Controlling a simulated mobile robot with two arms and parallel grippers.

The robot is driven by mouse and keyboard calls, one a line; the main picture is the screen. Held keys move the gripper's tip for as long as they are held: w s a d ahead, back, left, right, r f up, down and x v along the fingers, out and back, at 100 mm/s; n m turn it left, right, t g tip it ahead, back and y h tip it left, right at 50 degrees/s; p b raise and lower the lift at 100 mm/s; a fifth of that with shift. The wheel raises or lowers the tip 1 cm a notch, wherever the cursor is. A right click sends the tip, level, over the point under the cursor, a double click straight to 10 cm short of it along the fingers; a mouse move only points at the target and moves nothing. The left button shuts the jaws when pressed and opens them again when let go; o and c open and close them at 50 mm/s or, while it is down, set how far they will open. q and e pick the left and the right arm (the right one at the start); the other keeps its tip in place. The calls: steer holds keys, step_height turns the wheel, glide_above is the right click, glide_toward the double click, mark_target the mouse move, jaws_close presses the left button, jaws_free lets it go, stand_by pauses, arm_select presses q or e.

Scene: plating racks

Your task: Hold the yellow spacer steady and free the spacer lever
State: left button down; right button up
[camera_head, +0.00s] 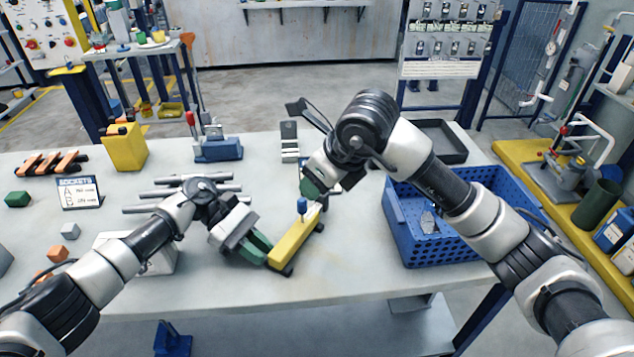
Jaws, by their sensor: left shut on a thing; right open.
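The yellow spacer (293,243) is a long bar with dark ends, lying at a slant on the grey table. A small blue knob (302,204) stands up near its far end; I take it to be the spacer lever. My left gripper (266,254) is shut on the spacer's near left end with its green fingers. My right gripper (318,190) is open just beyond the far end, close to the blue knob. Its arm hides part of that area, and I cannot tell whether it touches the lever.
A blue perforated crate (407,235) with a small part inside stands at right, a black tray (440,128) behind it. Metal rods (165,192) and a white block lie left of the spacer. A yellow container (125,148) and blue vise (218,148) stand behind. The front table middle is clear.

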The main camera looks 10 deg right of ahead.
arm_select(q)
steer(key=c, duration=0.9)
jaws_free()
steer(key=shift+c, duration=0.2)
